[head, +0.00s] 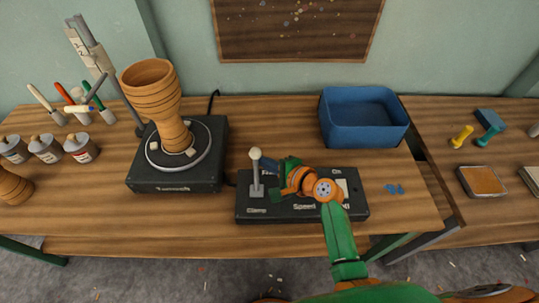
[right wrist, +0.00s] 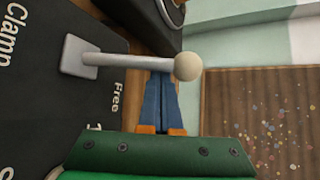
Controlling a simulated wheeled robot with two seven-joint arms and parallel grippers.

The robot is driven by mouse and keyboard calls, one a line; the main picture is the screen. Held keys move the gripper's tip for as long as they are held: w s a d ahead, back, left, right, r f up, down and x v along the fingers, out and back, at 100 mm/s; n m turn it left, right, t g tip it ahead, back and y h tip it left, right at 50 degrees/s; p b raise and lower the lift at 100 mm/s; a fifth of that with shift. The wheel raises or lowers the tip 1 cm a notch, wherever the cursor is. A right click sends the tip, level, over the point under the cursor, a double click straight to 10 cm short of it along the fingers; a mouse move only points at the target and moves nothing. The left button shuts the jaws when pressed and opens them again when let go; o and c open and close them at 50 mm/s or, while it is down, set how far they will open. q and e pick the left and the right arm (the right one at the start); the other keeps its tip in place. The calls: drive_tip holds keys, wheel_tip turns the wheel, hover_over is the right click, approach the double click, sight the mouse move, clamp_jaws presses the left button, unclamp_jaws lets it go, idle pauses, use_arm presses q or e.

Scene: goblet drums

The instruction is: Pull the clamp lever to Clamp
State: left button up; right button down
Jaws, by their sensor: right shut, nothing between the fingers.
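The clamp lever (head: 257,173) is a grey shaft with a cream ball knob on the dark control box (head: 290,212). It looks close to upright in the head view. "Clamp" is printed at the box's front, "Free" at the back. My right gripper (head: 265,163), with blue fingers, is shut and empty just right of the shaft, below the knob. In the right wrist view, the shaft of the lever (right wrist: 125,61) crosses at the fingertips of the gripper (right wrist: 160,76); I cannot tell whether they touch. My left gripper is out of view.
A wooden goblet drum body (head: 155,95) stands on the turntable (head: 215,165) left of the box. A blue bin (head: 365,135) sits behind right. Paint cans (head: 45,148) and brushes are at the far left. The front table strip is clear.

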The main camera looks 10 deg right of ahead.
drive_tip(key=shift+s+r, duration=0.2)
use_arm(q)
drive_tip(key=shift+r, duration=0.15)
use_arm(e)
drive_tip(key=shift+f, duration=0.1)
